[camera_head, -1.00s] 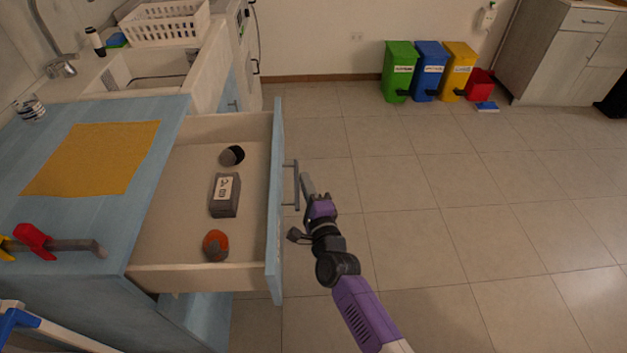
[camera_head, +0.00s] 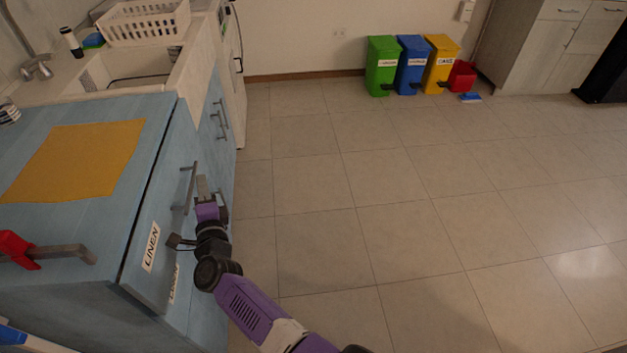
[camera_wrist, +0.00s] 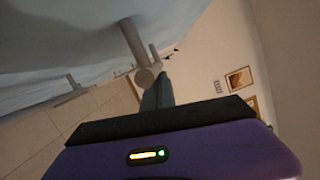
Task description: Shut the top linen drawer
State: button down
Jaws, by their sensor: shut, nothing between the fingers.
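The top linen drawer (camera_head: 145,270) is a blue front with a white LINEN label, under the blue countertop. Its inside is out of sight. A thin dark line runs between the front and the countertop edge; I cannot tell if the front is fully flush. Its grey bar handle (camera_head: 187,188) faces right. My gripper (camera_head: 202,184) is shut and empty, right beside the handle at the drawer front. I cannot tell whether it touches. In the wrist view, the shut fingers (camera_wrist: 158,92) point toward a round grey handle post (camera_wrist: 136,42) on the pale blue front.
A second labelled front (camera_head: 174,284) lies below. More handles (camera_head: 218,120) are on the cabinet beyond. Green (camera_head: 382,66), blue (camera_head: 415,65) and yellow (camera_head: 441,63) bins stand by the far wall.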

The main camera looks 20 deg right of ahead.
jog(key=shift+w+a+b, duration=0.2)
jog(key=shift+a, duration=0.4)
jog(key=shift+w+a+b, duration=0.15)
jog(key=shift+a+b, duration=0.05)
jog(key=shift+a, duration=0.55)
jog(key=shift+a+r, duration=0.15)
jog(key=shift+d, duration=0.35)
jog(key=s+d+f, duration=0.1)
jog(key=s+d, duration=0.1)
jog(key=d, duration=0.2)
jog(key=p, duration=0.3)
send_near(190, 186)
jog(key=shift+s+d+f, duration=0.1)
jog(key=shift+d+f, duration=0.25)
jog(key=shift+d, duration=0.35)
jog(key=shift+d+f, duration=0.35)
jog(key=shift+d, duration=0.4)
jog(key=shift+s+d+f, duration=0.1)
jog(key=shift+d+f, duration=0.25)
jog(key=shift+d, duration=0.35)
